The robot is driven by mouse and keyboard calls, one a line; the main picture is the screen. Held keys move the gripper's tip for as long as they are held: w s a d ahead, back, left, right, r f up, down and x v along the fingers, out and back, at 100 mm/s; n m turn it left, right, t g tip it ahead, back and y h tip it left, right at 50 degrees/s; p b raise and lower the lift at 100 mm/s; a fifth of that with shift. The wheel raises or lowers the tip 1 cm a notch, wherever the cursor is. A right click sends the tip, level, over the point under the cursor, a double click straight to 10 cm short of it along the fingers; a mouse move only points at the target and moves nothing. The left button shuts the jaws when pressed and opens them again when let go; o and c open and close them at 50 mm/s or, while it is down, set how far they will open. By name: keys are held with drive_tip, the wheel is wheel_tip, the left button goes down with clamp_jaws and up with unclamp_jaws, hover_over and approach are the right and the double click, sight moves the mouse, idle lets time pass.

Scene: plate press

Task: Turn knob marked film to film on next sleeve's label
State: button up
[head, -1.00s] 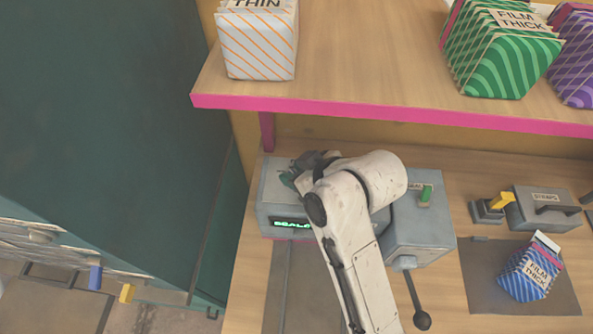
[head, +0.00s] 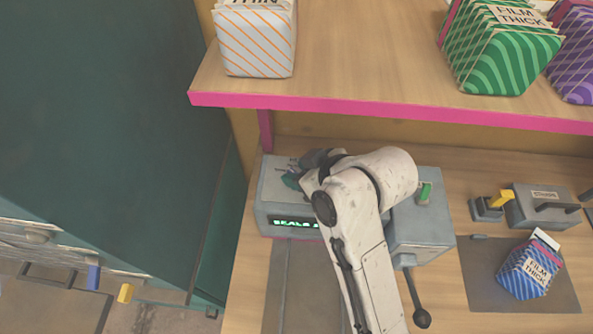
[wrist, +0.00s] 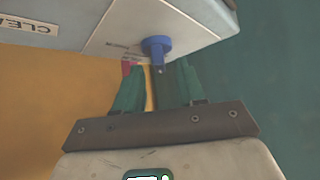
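The blue knob (wrist: 156,46) sits on a pale panel with small print beside it, too small to read, in the wrist view. The knob is hidden in the head view. My gripper (wrist: 158,80) has its two teal fingers apart, with the knob just past and between their tips; I cannot tell whether they touch it. In the head view my gripper (head: 292,179) is mostly hidden by my arm, over the grey machine (head: 270,196). A blue striped sleeve (head: 527,268) labelled FILM THICK lies on a dark mat (head: 480,275) at the right.
The machine's green display (head: 293,223) reads SEALS, the rest cut off by my arm. A grey box (head: 420,235) with a green switch and black lever stands right of my arm. A pink-edged shelf (head: 400,113) above holds white, green and purple sleeves. A stamp box (head: 543,207) stands farther right.

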drive_tip(key=v, duration=0.9)
drive_tip(key=shift+b, duration=0.45)
